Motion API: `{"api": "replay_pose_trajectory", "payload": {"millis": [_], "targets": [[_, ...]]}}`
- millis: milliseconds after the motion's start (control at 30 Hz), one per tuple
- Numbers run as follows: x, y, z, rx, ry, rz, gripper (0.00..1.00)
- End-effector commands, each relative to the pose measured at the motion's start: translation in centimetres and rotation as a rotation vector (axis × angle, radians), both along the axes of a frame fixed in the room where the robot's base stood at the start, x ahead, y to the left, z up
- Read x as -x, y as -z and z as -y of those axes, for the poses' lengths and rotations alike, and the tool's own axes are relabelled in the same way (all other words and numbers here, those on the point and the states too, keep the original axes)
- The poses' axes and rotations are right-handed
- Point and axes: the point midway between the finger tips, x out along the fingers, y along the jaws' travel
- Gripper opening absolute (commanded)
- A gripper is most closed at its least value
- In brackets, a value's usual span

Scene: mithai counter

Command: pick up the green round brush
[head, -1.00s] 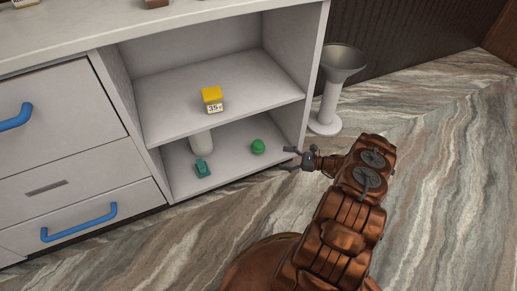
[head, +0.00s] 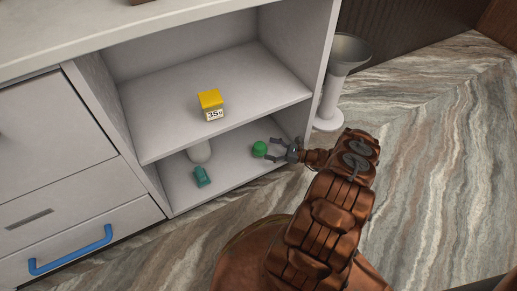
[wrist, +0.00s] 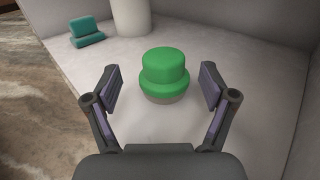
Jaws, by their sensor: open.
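The green round brush (head: 259,149) stands on the bottom shelf of the open cabinet, near its right side. In the wrist view the brush (wrist: 164,72) has a rounded green top and a greyish base on the shelf. My gripper (head: 270,151) reaches in from the right at the level of the bottom shelf. In the wrist view my gripper (wrist: 162,92) is open, with one finger to each side of the brush and the brush just ahead between the fingertips. I see gaps between the fingers and the brush.
A teal object (head: 201,176) lies left on the bottom shelf (head: 228,180), by a white cylinder (head: 199,152). The upper shelf (head: 160,125), holding a yellow-topped box marked 35 (head: 211,104), is overhead. The cabinet's right wall (head: 322,75) is close; a grey-topped pedestal (head: 330,100) stands outside.

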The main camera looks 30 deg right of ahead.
Motion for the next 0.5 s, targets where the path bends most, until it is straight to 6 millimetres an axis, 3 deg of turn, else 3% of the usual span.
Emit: {"api": "replay_pose_trajectory", "payload": {"millis": [500], "targets": [[-3.4,0.2,-2.4,0.001,-0.002,0.001,0.84]]}}
